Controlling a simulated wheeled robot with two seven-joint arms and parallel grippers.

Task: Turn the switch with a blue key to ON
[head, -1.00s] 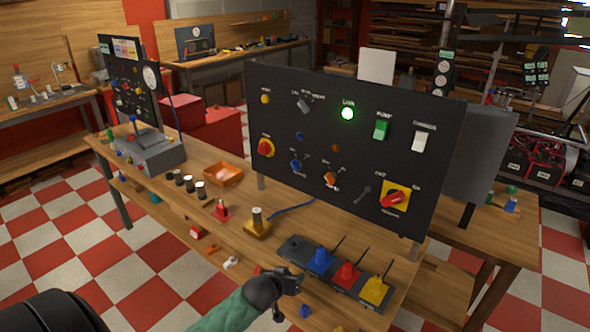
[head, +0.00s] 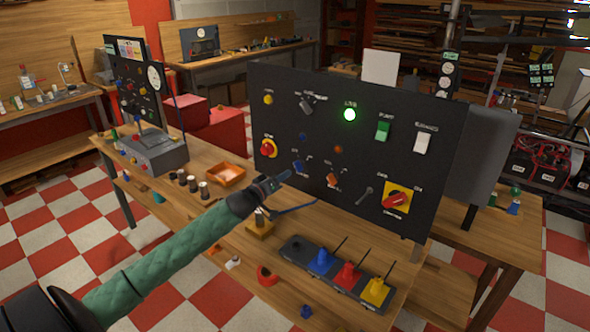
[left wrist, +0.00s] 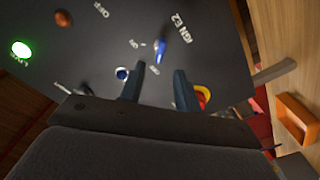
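The black control panel (head: 365,110) stands upright on the bench. The blue-key switch (head: 297,166) sits low on its left half. In the left wrist view the blue key (left wrist: 160,50) shows beside the print "IGN E2", just beyond the fingertips. Its setting is too small to tell. My left gripper (head: 284,179) is in front of the panel, just below and left of the blue key in the picture. In the left wrist view my left gripper (left wrist: 158,76) has its fingers apart, with nothing held between them. My right gripper is not in view.
An orange-key switch (head: 332,180), a red-and-yellow knob (head: 267,149) and a large red rotary switch (head: 396,200) flank the blue key. A green lamp (head: 349,114) glows above. A box with coloured levers (head: 348,274) stands below the panel.

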